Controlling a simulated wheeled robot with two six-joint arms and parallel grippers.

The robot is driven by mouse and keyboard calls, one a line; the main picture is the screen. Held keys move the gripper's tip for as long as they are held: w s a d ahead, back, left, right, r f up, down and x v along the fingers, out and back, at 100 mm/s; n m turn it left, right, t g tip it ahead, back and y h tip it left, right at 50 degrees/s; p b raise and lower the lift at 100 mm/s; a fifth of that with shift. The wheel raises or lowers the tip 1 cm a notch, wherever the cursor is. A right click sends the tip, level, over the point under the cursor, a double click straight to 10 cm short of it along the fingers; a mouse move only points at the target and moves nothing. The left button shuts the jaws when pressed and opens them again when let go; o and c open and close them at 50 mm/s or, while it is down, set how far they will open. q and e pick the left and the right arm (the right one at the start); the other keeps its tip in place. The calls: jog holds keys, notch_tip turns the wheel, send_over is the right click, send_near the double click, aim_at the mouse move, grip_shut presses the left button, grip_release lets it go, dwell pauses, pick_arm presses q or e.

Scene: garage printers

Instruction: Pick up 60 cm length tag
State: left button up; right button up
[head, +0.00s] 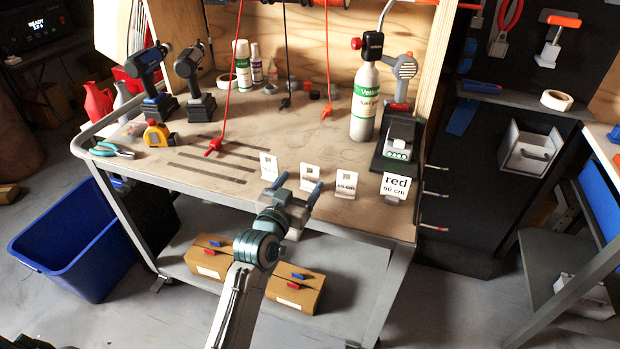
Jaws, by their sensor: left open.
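Several small white tags stand in a row along the front of the workbench. The left tag (268,167) and the middle tag (312,178) have square openings. The right tag (346,184) bears small print ending in "cm", its number too small to read surely. A white card (395,187) to its right reads "red 60 cm". My left gripper (298,190) is open, with its blue-tipped fingers apart at the bench's front edge. It appears in front of the left and middle tags, with nothing seen between the fingers.
The workbench (230,145) holds drills (190,85), a tape measure (157,134), pliers (112,150) and a gas bottle (365,105). Cables hang over it, one red-tipped (213,147). Cardboard boxes (295,290) lie on the lower shelf. A blue bin (75,245) stands at left.

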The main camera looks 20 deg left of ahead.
aim_at(310, 177)
pick_arm(q)
jog(key=w, duration=0.2)
jog(key=w+d, duration=0.1)
jog(key=w, duration=0.1)
jog(key=shift+w+p, duration=0.1)
jog(key=shift+p, duration=0.2)
jog(key=c, duration=1.1)
pick_arm(e)
jog(key=shift+s+d+f, duration=0.15)
jog(key=shift+s+f, duration=0.6)
jog(key=shift+f, duration=0.25)
pick_arm(q)
jog(key=shift+o, duration=0.2)
jog(key=shift+r, duration=0.1)
